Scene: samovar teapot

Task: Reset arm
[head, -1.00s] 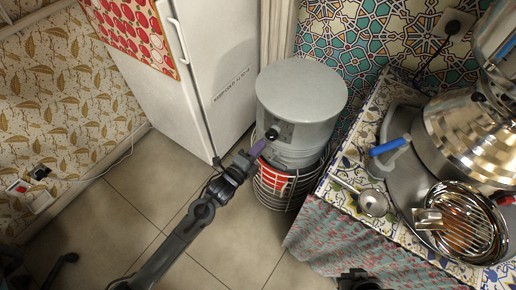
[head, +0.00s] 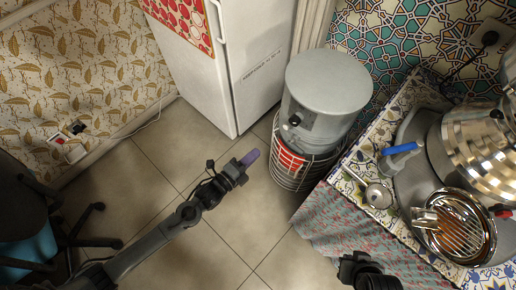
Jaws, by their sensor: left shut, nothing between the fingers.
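My left arm comes in from the lower left over the tiled floor. Part of my right arm (head: 366,270) shows at the bottom edge, over the patterned cloth. Its fingertips cannot be made out.
The silver samovar (head: 484,150) stands on the tiled counter at right, with a grill-topped dish (head: 458,230), a small metal strainer (head: 378,195) and a blue-handled tool (head: 400,149). A white fridge (head: 238,60) stands behind. An office chair (head: 75,225) is at left. Floor between is open.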

